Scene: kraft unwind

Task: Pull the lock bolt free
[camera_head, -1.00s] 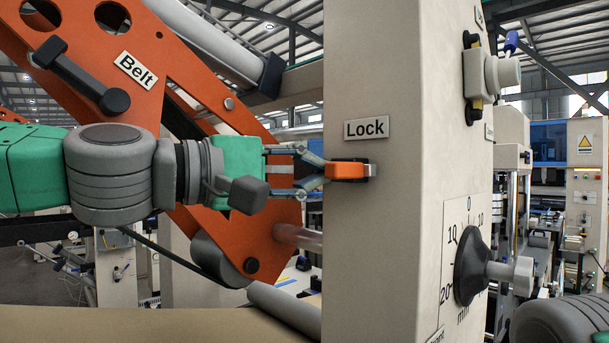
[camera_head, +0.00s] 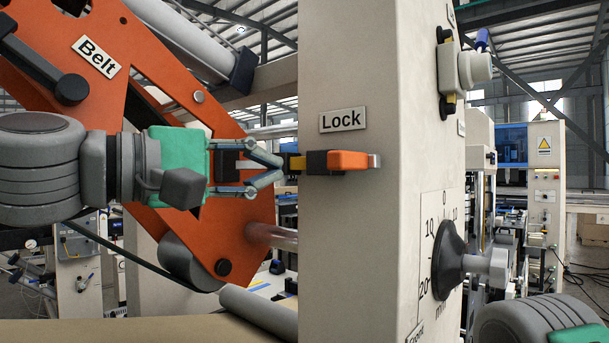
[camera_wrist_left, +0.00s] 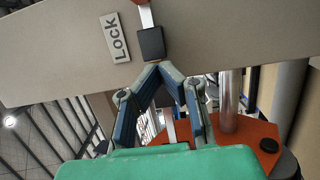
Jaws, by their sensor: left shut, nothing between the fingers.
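The lock bolt has an orange handle (camera_head: 347,161) on the pale post beneath the "Lock" label (camera_head: 342,119). A black block (camera_head: 317,162) adjoins its left, with a yellow piece at the post's left edge and a bright metal end on its right. My left gripper (camera_head: 283,171) is shut and empty, its tips just left of the yellow piece. In the left wrist view the fingertips (camera_wrist_left: 161,68) come together just below the black block (camera_wrist_left: 151,42), with the label (camera_wrist_left: 115,38) to the left. Whether the tips touch the bolt is unclear.
An orange arm labelled "Belt" (camera_head: 97,57) stands behind my left gripper. A black dial knob (camera_head: 449,262) with a scale sticks out from the post's right face, below a grey fitting (camera_head: 470,66). A roller (camera_head: 258,310) lies low, left of the post.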

